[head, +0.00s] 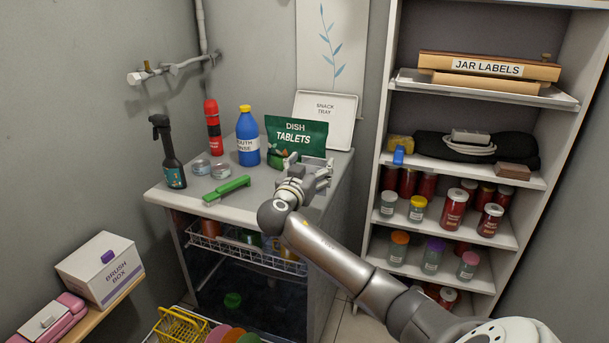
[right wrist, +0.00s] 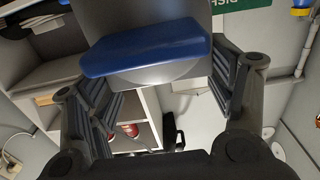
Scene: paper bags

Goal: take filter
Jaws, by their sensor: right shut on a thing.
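A grey thing with a blue band, which looks like the filter (right wrist: 145,50), sits between the fingers of my right gripper (right wrist: 155,90) in the right wrist view. The gripper is shut on it. In the head view my right gripper (head: 318,175) is over the right part of the countertop, in front of the green dish tablets bag (head: 297,136). The filter is not clearly visible there, hidden by the gripper. My left gripper is not in view.
The countertop (head: 235,205) also holds a spray bottle (head: 171,155), a red bottle (head: 213,128), a blue mouth rinse bottle (head: 247,138), small tins, a green brush (head: 226,189) and a white snack tray (head: 345,110). A shelf unit (head: 425,178) with jars stands at right.

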